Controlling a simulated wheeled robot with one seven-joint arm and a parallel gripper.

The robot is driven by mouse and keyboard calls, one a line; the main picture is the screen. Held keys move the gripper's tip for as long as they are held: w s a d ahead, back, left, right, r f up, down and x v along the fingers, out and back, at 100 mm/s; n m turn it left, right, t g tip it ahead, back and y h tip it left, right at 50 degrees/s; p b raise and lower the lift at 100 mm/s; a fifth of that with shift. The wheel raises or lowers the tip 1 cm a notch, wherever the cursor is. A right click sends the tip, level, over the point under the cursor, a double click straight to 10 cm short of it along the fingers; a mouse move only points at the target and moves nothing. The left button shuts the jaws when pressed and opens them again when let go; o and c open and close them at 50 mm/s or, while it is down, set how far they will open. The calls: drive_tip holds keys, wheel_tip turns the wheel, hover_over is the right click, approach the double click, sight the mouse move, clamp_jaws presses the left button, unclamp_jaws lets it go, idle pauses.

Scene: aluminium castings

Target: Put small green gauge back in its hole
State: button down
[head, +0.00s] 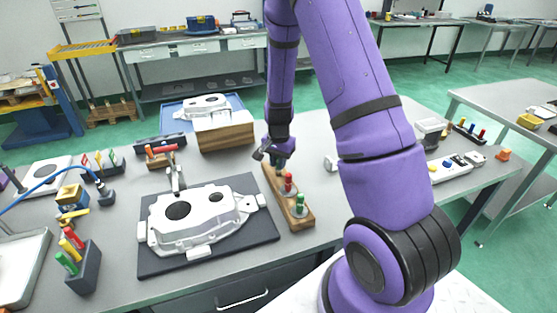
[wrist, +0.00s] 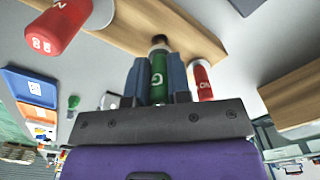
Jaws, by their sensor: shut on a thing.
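The small green gauge (wrist: 158,77) is upright between the two blue-grey fingers of my gripper (wrist: 160,82), which is shut on it. Its dark end lies at the edge of the wooden gauge block (wrist: 190,35); I cannot tell whether it is in a hole or just above. In the head view my gripper (head: 277,160) is over the far end of the block (head: 302,224), and the held gauge is mostly hidden. A red gauge (head: 288,183) and a larger green gauge (head: 300,203) stand in the block's nearer part.
In the wrist view a large red gauge (wrist: 65,22) and a smaller red one (wrist: 202,82) are close on either side. A casting (head: 195,225) lies on a dark mat (head: 160,264) left of the block. A wooden box (head: 228,138) stands behind. Bare table lies right of the block.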

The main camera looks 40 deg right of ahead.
drive_tip(key=shift+f, duration=1.1)
drive_tip(key=c, duration=1)
unclamp_jaws()
wheel_tip(320, 180, up, 11)
drive_tip(key=shift+f, duration=0.1)
